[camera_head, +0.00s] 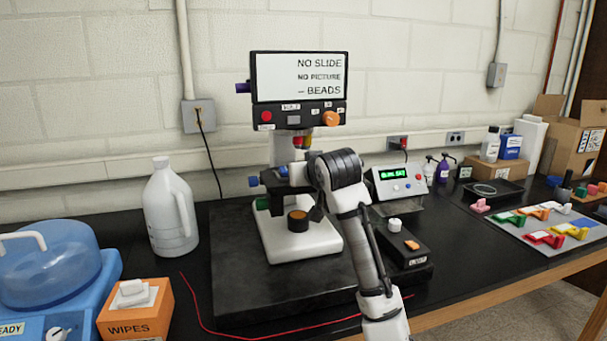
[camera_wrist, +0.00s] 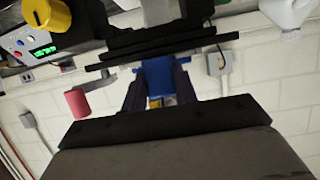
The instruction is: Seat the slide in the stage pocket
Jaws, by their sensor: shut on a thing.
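In the wrist view my gripper (camera_wrist: 158,88) is shut on a blue piece (camera_wrist: 158,74), which I take to be the grip of the slide; any glass is not clear to see. The blue piece is at the edge of dark flat plates (camera_wrist: 165,46), likely the microscope stage. I cannot tell whether it touches them or lies in the pocket. In the head view my wrist is at the right of the microscope's dark stage (camera_head: 280,186) and hides the fingertips and the pocket. The microscope screen (camera_head: 299,77) reads "NO SLIDE NO PICTURE – BEADS".
A white jug (camera_head: 170,210) and a wipes box (camera_head: 136,312) stand left. A control box with a green display (camera_head: 398,181) and a low black unit (camera_head: 405,251) are right of my arm. A grey mat (camera_head: 520,236) with several coloured pieces lies far right.

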